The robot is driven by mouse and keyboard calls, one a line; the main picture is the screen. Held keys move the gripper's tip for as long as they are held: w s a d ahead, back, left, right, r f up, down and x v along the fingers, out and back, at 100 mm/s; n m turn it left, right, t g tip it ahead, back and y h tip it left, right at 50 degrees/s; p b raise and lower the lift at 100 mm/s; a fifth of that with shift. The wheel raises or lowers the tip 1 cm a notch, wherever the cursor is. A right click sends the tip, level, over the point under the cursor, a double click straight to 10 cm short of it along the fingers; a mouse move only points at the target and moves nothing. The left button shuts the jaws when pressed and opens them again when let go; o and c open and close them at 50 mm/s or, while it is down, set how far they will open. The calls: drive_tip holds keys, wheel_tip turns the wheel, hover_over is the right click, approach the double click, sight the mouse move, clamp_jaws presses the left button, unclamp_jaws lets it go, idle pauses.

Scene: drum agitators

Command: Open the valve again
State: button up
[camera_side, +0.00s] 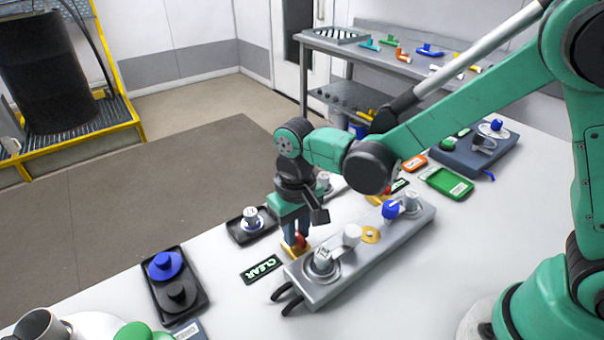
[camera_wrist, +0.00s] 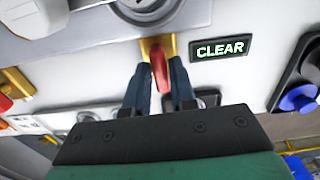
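A small brass valve with a red handle (camera_wrist: 158,70) sits at the edge of the grey block in the wrist view. In the side view its red handle (camera_side: 301,241) shows beside my gripper's fingers, above its brass base (camera_side: 293,252). My gripper (camera_wrist: 160,82) points down at this valve, with one dark finger on each side of the red handle. The fingers stand apart; whether they touch the handle is hard to tell. The fingertips partly hide the valve in the side view. A second brass valve with a red handle (camera_wrist: 6,102) is at the left in the wrist view.
A lit CLEAR sign (camera_wrist: 220,47) lies next to the valve and also shows in the side view (camera_side: 261,269). The grey block (camera_side: 335,283) carries metal fittings and a blue knob (camera_side: 390,209). A black tray (camera_side: 182,315) with round knobs lies at the front left.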

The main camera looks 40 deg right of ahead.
drive_tip(key=shift+o, duration=0.2)
drive_tip(key=shift+r, duration=2.8)
drive_tip(key=s+d+r+t, duration=0.2)
drive_tip(key=d+t, duration=0.1)
drive_tip(key=d, duration=0.2)
drive_tip(key=s+d+r+t, duration=0.3)
drive_tip(key=d+t, duration=0.1)
drive_tip(key=d, duration=0.2)
drive_tip(key=shift+s+d, duration=0.15)
drive_tip(key=shift+s, duration=0.15)
